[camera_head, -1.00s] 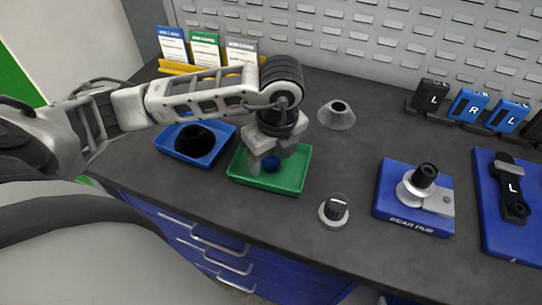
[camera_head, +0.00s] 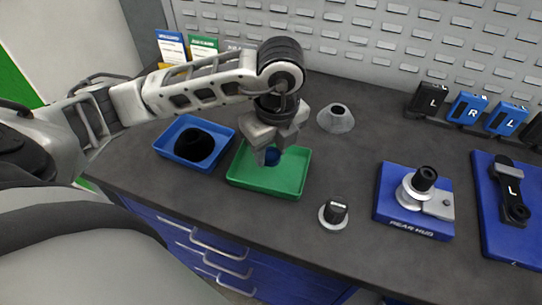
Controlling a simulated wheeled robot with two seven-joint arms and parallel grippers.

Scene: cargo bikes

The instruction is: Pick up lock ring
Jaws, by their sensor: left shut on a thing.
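The lock ring (camera_head: 272,157) is a small dark-blue piece, partly hidden by my fingers. My left gripper (camera_head: 271,155) points down over the green tray (camera_head: 285,185) and is shut on the ring. The ring appears a little above the tray floor, but the exact gap is hard to tell. My right gripper is not in view.
A blue tray (camera_head: 168,149) with a black ring-shaped part (camera_head: 194,144) stands to the left. A grey cone (camera_head: 336,119) is behind right, a black-topped knob (camera_head: 334,213) in front right. The rear hub stand (camera_head: 405,222) is further right. Bare bench lies between.

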